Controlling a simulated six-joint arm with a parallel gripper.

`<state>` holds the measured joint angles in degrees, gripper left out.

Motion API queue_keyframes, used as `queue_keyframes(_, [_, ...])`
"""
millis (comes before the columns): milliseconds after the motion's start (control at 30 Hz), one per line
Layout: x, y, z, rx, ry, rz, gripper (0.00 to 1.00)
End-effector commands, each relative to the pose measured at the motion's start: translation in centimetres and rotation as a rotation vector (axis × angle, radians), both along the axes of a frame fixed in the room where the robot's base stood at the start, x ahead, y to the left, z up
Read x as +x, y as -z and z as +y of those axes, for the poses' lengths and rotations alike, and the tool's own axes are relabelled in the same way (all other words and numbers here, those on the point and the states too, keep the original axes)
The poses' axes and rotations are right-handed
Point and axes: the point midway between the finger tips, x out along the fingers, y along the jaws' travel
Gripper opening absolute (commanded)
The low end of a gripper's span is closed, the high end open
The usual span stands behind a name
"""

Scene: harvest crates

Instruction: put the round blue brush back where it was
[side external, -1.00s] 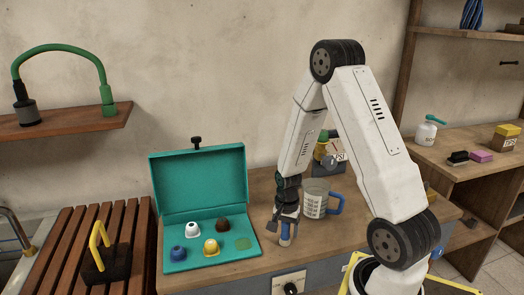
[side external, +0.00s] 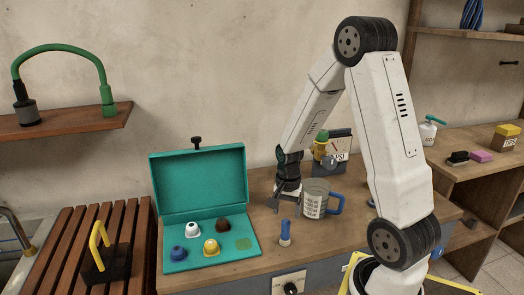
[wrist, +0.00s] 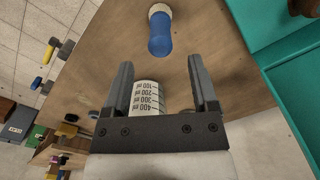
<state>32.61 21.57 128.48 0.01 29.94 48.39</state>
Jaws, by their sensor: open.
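The round blue brush (side external: 285,230), a blue handle on a pale end, stands upright on the wooden bench, right of the open teal case. In the wrist view the brush (wrist: 160,32) is beyond the fingertips, apart from them. My gripper (side external: 286,204) is open and empty, just behind and above the brush. The teal case (side external: 196,180) holds a white, a dark brown, a blue and a yellow knob-like piece. A flat green round spot (side external: 243,244) at its front right is bare.
A measuring cup (side external: 314,203) with a blue handle stands close right of my gripper; it also shows between the fingers in the wrist view (wrist: 148,97). A gauge and a cactus-like object (side external: 322,147) stand behind. Bench in front of the cup is free.

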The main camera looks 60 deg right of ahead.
Motion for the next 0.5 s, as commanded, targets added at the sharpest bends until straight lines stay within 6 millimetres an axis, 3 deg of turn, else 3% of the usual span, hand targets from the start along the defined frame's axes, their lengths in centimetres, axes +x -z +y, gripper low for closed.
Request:
queue_keyframes(233, [0.1,-3.0,0.0,-0.002,0.0,-0.003,0.75])
queue_keyframes(500, [0.0,-4.8,0.0,0.0,0.0,-0.001,0.75])
